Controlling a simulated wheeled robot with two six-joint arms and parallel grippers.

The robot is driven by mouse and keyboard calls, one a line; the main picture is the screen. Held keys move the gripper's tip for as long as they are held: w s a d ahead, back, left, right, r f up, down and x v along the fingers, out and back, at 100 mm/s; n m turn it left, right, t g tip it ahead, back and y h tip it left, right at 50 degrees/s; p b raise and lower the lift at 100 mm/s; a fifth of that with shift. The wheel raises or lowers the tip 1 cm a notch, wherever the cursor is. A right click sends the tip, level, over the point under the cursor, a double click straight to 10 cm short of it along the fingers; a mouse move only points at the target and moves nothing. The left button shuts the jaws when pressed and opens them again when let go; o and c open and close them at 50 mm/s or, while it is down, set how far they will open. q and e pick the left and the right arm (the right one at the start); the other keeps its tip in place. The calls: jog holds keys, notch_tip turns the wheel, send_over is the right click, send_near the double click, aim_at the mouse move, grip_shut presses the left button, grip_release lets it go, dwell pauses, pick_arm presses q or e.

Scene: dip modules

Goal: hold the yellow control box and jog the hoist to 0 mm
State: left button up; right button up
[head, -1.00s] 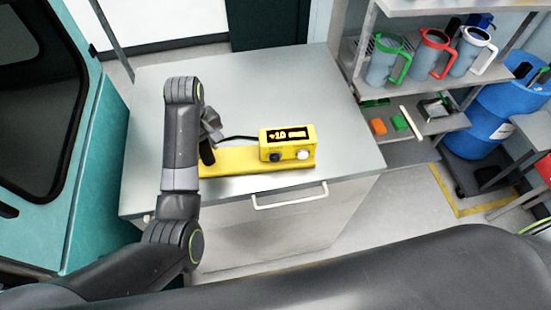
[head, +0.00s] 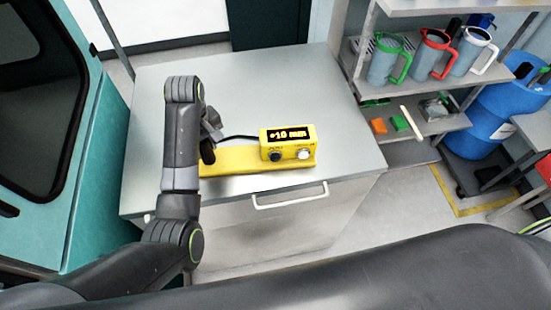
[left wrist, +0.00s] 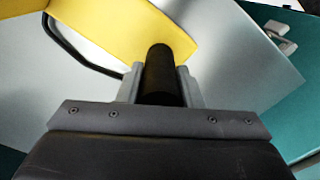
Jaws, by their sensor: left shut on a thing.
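The yellow control box (head: 289,150) sits at the right end of a yellow base plate (head: 233,160) on the grey cabinet top. Its dark display reads +10 mm. A dark button (head: 275,157) and a white button (head: 304,154) are on its front. My left gripper (head: 210,136) is at the plate's left end, shut on a black cylindrical grip (left wrist: 160,75). In the left wrist view this grip stands between the two fingers, against the yellow plate (left wrist: 110,20). The arm hides part of the plate's left end. The hoist and my right gripper are not in view.
The cabinet top (head: 260,85) is otherwise clear. A black cable (head: 238,137) runs from the box toward the left. Shelves (head: 400,100) with several jugs and small parts stand at the right, near a blue drum (head: 500,115). A teal machine (head: 95,170) is at the left.

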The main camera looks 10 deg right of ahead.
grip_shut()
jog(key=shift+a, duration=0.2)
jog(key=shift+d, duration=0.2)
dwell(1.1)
